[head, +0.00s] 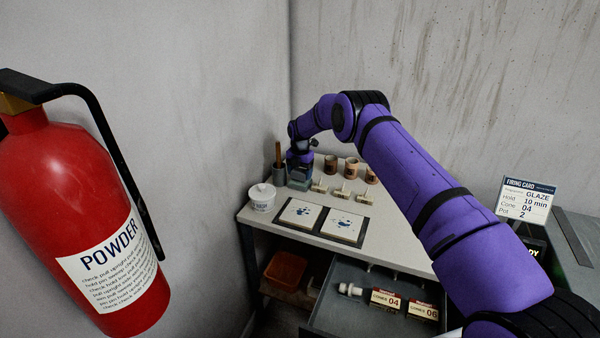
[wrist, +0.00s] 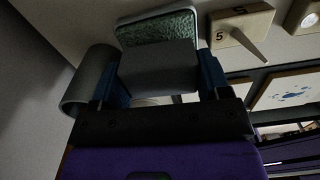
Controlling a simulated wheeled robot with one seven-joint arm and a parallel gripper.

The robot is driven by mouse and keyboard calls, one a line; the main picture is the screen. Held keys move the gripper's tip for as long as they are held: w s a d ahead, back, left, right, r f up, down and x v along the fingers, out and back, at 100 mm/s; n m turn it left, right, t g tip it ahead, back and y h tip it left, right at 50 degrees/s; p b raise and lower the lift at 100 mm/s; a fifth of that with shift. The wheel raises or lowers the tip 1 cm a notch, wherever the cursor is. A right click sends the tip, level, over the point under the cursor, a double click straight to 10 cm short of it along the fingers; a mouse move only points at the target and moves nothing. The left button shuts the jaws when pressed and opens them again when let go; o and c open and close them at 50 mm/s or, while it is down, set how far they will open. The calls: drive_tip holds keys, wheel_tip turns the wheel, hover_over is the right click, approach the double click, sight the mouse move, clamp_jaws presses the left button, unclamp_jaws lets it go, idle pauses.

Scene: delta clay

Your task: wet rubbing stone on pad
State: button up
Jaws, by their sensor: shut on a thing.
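My gripper (wrist: 162,85) is shut on a plain grey block, the rubbing stone (wrist: 158,68), with a blue finger on either side of it. A pad (wrist: 160,26) with a mottled green face and a pale rim lies just beyond the stone in the wrist view, partly hidden by it. I cannot tell whether the stone touches the pad. In the head view my gripper (head: 300,170) points down at the back left of the table, and the stone is not clearly visible there.
A grey cylinder (wrist: 92,80) stands close left of my gripper. An open drawer (head: 345,312) juts out below. A red extinguisher (head: 70,190) is near left.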

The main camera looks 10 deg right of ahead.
sight(300, 170)
drive_tip(key=shift+f, duration=0.55)
idle(1.5)
drive_tip(key=shift+r, duration=3.55)
drive_tip(key=shift+s, duration=0.1)
